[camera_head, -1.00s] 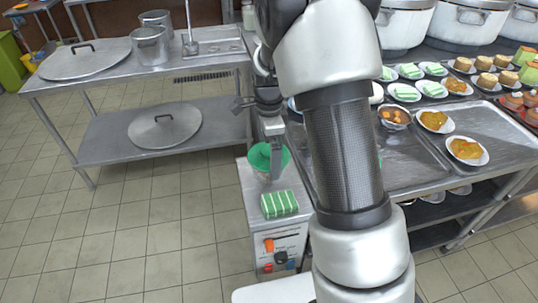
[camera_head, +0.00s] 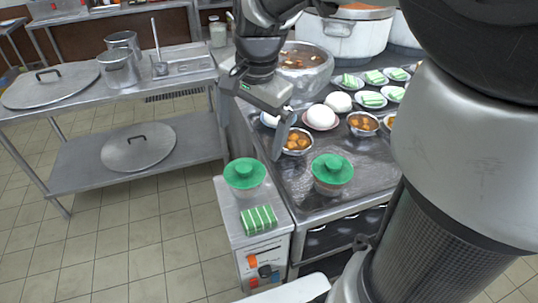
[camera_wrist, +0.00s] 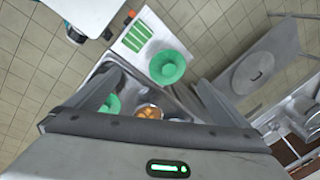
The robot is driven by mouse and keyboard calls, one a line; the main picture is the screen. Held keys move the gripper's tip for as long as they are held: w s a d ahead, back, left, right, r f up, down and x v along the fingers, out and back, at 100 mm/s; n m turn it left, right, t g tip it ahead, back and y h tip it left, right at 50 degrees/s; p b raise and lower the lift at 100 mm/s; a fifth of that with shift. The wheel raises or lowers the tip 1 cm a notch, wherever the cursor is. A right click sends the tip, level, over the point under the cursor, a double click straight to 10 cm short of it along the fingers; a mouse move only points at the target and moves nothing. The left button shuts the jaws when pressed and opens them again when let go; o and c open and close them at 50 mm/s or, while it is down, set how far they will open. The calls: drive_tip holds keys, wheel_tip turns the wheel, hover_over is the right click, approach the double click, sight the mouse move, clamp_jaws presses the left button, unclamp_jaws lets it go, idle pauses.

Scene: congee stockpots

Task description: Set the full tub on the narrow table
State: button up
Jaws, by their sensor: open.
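One tub with a green lid (camera_head: 244,174) stands upright on the narrow table (camera_head: 228,215), behind a green-and-white striped cloth (camera_head: 259,219). A second green-lidded tub (camera_head: 332,170) stands on the steel counter to its right. The lids hide most of both tubs, so I cannot tell which is full. My gripper (camera_head: 255,122) is open and empty, above and behind the tubs, touching neither. In the wrist view, the narrow-table tub (camera_wrist: 167,66) shows beyond the fingertips; the counter tub (camera_wrist: 111,105) is partly hidden by a finger.
The steel counter (camera_head: 298,193) holds bowls of food, white buns (camera_head: 320,117), several plates and a large pot (camera_head: 303,65) close to my gripper. A steel table (camera_head: 180,95) with pots and a lid stands left. Floor between is clear.

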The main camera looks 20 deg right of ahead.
drive_tip(key=s+r+n+t, duration=0.3)
drive_tip(key=s+n, duration=0.7)
drive_tip(key=s, duration=0.4)
drive_tip(key=shift+s+n+h, duration=0.2)
drive_tip(key=shift+n+h, duration=0.2)
drive_tip(key=shift+s+d, duration=0.1)
